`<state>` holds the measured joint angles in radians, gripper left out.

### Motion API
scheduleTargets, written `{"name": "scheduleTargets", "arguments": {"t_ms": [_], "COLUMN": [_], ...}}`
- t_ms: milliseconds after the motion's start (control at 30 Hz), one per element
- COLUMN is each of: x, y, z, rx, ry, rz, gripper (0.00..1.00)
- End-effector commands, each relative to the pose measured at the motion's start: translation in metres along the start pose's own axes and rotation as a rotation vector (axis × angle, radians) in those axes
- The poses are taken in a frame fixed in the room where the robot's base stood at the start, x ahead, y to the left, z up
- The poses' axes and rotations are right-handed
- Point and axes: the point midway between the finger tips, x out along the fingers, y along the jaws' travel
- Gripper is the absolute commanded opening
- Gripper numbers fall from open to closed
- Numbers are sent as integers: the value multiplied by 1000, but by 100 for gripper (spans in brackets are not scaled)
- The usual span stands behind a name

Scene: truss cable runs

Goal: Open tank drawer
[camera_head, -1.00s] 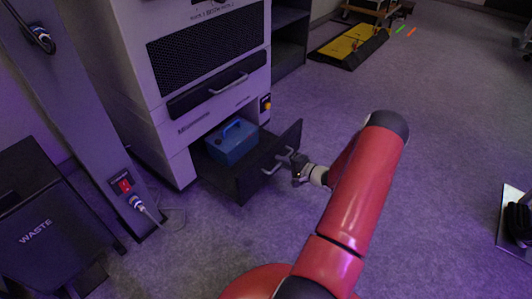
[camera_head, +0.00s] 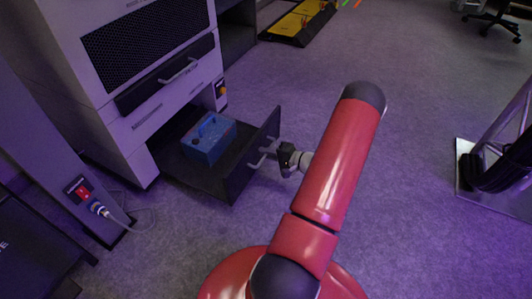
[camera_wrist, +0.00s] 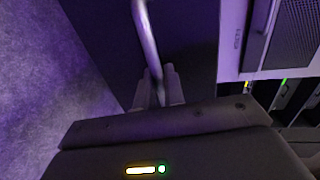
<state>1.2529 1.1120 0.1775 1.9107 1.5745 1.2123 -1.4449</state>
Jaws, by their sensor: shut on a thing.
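The tank drawer (camera_head: 244,162) is a dark drawer at the bottom of a light grey cabinet, and it stands pulled out. A blue tank (camera_head: 208,138) with a handle on top sits inside it. A silver bar handle (camera_head: 262,155) is on the drawer's front. My gripper (camera_head: 283,156) is at this handle. In the wrist view the handle (camera_wrist: 146,38) runs down between the two fingers of my gripper (camera_wrist: 158,86), which are shut on it. The far end of the drawer's inside is hidden under the cabinet.
The grey cabinet (camera_head: 134,126) has a mesh panel and an upper handle. A post with a red switch (camera_head: 82,191) and a cable stands at left.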

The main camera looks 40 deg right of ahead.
Motion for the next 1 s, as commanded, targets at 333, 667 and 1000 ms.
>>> {"name": "scheduleTargets", "arguments": {"t_ms": [333, 667, 1000], "x": [0, -31, -76], "y": [0, 0, 0], "z": [0, -1, 0], "rx": [0, 1, 0], "ry": [0, 4, 1], "rz": [1, 1, 1], "gripper": [24, 24, 24]}}
